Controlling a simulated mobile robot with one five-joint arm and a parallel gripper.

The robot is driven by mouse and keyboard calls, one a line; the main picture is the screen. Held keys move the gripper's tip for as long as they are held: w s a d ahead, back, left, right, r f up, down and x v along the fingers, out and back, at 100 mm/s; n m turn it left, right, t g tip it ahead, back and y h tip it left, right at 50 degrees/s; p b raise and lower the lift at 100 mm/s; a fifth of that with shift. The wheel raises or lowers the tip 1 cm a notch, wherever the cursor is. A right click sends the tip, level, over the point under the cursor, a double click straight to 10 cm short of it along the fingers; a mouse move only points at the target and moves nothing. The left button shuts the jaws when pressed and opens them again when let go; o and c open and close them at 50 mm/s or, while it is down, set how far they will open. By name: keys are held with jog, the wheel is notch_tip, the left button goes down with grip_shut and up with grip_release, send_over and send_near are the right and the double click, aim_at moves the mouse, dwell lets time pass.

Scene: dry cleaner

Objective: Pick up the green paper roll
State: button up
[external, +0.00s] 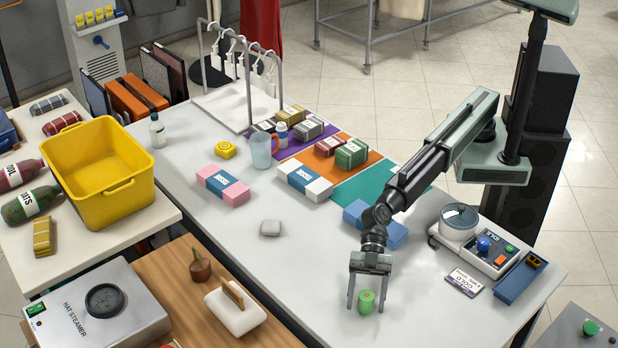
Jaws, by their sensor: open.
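The green paper roll (366,301) stands upright on the white table near its front edge. My gripper (367,300) points down over it from above. Its two fingers are apart, one on the left of the roll and one on the right or slightly behind it. The fingers look open, and I cannot tell whether either touches the roll.
A blue package (391,232) lies behind my gripper. The table around the roll is clear.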

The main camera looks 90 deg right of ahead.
jog(key=shift+x, duration=1.15)
jog(key=shift+d, duration=0.1)
jog(key=shift+c, duration=0.5)
grip_shut()
jog(key=shift+r, duration=0.1)
jog(key=shift+r+p, duration=0.25)
jog(key=shift+p, duration=0.05)
notch_tip(320, 180, up, 3)
jog(key=p, duration=0.3)
jog(key=s+d, duration=0.2)
jog(key=d, duration=0.2)
jog(key=s+d+r+p, duration=0.1)
jog(key=s+d, duration=0.2)
jog(key=d, duration=0.2)
jog(key=s+d, duration=0.3)
jog(key=d, duration=0.2)
jog(key=shift+r, duration=0.15)
